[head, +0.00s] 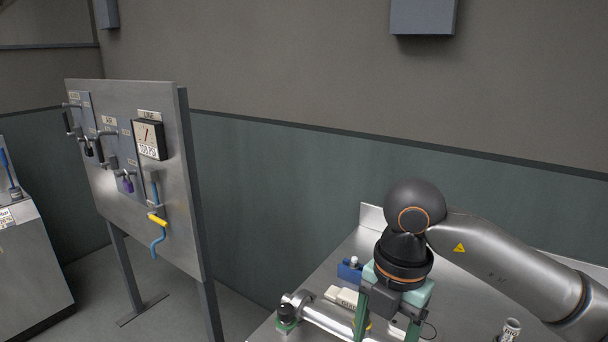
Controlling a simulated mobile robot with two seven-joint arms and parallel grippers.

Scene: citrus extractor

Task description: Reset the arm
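My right arm comes in from the right over a metal bench (340,255). Its gripper (387,328) points down, with two green fingers spread apart. The fingertips run to the bottom edge of the head view, so their ends are cut off. A grey cylinder (328,318) with a dark knob and a green mount lies on the bench just left of the fingers. I cannot tell whether the fingers touch it. My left gripper is not in view.
A blue holder (350,271) and a pale labelled block (341,296) sit beside the gripper.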

